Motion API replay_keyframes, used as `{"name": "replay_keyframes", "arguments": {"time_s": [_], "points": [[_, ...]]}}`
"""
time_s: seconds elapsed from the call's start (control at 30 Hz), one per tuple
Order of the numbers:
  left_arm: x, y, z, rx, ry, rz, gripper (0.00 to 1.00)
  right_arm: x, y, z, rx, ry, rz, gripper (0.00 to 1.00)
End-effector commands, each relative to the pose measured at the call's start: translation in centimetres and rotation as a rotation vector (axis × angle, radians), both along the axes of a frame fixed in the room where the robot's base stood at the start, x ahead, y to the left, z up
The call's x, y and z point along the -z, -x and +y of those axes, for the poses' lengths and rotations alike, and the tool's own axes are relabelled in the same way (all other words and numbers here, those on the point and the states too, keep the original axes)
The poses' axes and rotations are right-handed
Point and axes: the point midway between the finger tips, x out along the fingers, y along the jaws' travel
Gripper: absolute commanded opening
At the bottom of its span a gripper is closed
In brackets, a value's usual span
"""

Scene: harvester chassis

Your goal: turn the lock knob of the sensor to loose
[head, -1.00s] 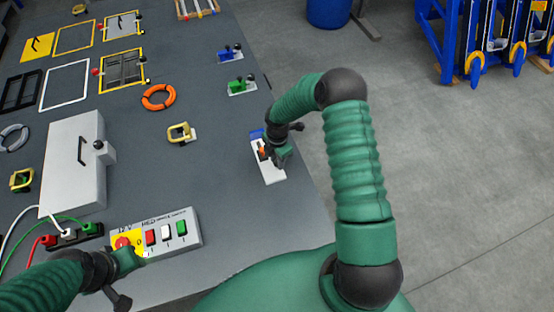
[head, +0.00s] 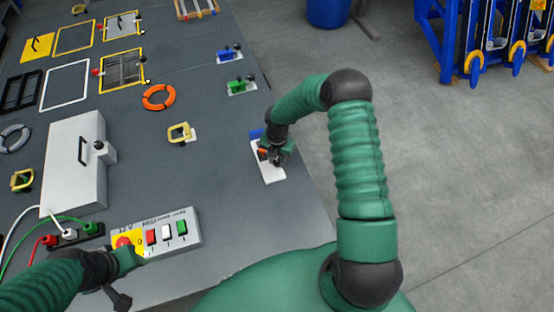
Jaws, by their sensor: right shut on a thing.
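The sensor on the right edge of the panel has a white base plate (head: 271,174) with a small orange part (head: 262,153) and a blue piece behind it. My right gripper (head: 277,157) is down over this sensor from above, shut on its lock knob, which my fingers and wrist mostly hide. The knob's angle cannot be read.
Similar blue (head: 229,56) and green (head: 239,87) units stand farther back along the right edge. The switch box (head: 188,229), a grey box with a handle (head: 73,165), and an orange ring (head: 158,97) are to the left.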

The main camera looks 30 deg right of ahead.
Motion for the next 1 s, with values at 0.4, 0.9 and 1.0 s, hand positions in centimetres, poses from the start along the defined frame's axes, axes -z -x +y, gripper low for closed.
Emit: {"name": "replay_keyframes", "arguments": {"time_s": [0.4, 0.9, 1.0], "points": [[0.0, 0.0, 0.0, 0.0, 0.0, 0.0, 0.36, -0.1, -0.2, -0.1, -0.001, 0.002, -0.007, 0.48], [0.6, 0.0, 0.0, 0.0, 0.0, 0.0, 0.36, -2.2, -0.2, -0.2, 0.003, 0.002, -0.006, 0.52], [1.1, 0.0, 0.0, 0.0, 0.0, 0.0, 0.36, -4.8, -0.2, -0.2, 0.002, 0.003, -0.008, 0.52]]}}
